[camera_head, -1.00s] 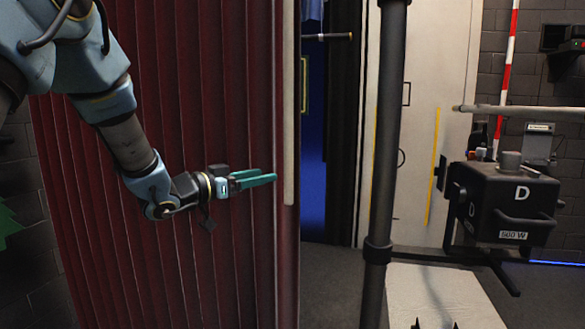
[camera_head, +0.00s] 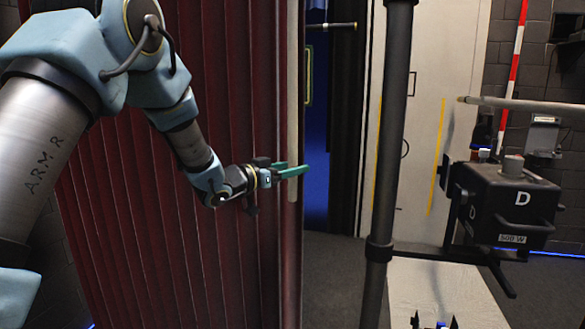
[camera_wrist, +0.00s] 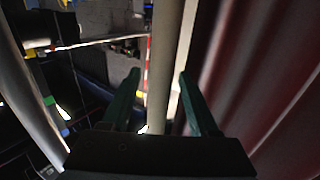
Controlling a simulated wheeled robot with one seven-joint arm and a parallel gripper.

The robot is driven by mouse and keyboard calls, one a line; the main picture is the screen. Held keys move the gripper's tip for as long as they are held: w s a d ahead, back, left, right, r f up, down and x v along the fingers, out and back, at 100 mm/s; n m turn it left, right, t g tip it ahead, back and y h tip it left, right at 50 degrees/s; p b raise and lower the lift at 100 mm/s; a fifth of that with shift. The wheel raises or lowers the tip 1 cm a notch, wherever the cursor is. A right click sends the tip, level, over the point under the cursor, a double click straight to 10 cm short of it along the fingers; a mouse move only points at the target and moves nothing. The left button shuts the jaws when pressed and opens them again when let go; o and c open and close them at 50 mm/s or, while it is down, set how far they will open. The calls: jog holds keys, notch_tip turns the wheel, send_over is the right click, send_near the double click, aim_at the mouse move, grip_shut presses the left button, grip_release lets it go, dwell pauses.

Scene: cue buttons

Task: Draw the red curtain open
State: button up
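The red curtain (camera_head: 200,120) hangs in tall folds on the left of the head view and fills the right of the wrist view (camera_wrist: 265,70). A pale upright rod (camera_head: 293,95) runs down its right edge and ends a little below my gripper. My gripper (camera_head: 294,171) reaches that edge with its teal fingers pointing right, across the rod. In the wrist view the rod (camera_wrist: 163,65) stands between the two spread fingers (camera_wrist: 160,98), with a gap visible on each side. The gripper is open and not closed on it.
Right of the curtain is a gap with a blue-lit passage (camera_head: 316,130). A dark upright pole (camera_head: 390,130) carries a black lamp marked D (camera_head: 507,205). A pale door (camera_head: 440,60) stands behind. A pale horizontal bar (camera_head: 520,103) crosses at right.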

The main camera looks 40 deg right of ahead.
grip_shut()
dwell(1.2)
